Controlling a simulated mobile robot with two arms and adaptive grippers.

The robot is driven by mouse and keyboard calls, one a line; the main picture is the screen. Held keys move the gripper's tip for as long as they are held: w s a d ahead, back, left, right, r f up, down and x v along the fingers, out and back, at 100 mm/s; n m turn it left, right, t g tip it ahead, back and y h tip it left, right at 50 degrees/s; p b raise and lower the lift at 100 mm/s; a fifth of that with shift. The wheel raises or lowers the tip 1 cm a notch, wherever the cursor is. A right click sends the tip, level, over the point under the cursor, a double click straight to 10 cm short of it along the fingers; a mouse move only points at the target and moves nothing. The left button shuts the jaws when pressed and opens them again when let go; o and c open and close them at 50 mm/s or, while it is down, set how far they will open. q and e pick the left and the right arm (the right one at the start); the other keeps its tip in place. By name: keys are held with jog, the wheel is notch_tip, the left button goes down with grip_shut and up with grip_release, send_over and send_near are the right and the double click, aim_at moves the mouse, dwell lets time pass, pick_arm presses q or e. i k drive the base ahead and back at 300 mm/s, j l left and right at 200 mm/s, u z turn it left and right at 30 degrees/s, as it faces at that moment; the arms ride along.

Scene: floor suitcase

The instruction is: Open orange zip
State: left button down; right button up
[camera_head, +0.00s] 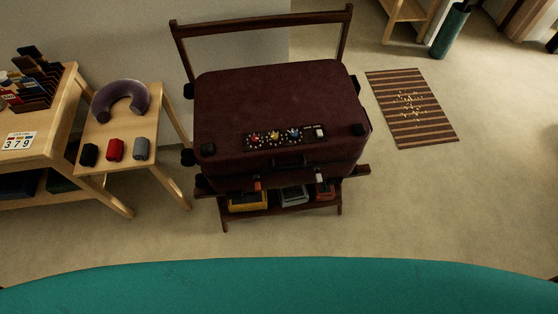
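A dark maroon suitcase (275,95) lies closed and flat on a dark wooden rack (262,20) in the middle of the head view. A small orange-red tab (257,185), which looks like the orange zip pull, sits on its front side, left of the handle (288,162). A whitish tab (320,178) sits to the right of the handle. The zip line itself is too dark to make out. Neither of my grippers is in view.
Yellow, grey and red items lie on the rack's lower shelf. Left, a small wooden table (120,128) holds a neck pillow (104,101) and three small rolled items. A striped mat (410,107) lies right. The floor in front is clear.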

aim_at(257, 184)
jog(key=z, duration=0.2)
jog(key=j+z, duration=0.85)
jog(key=k+j, duration=0.15)
jog(key=j, duration=0.2)
jog(key=k+j+z, duration=0.1)
jog(key=j, duration=0.3)
jog(key=k+j, duration=0.25)
jog(key=k+j+z, duration=0.1)
jog(key=j, duration=0.35)
jog(key=k, duration=0.4)
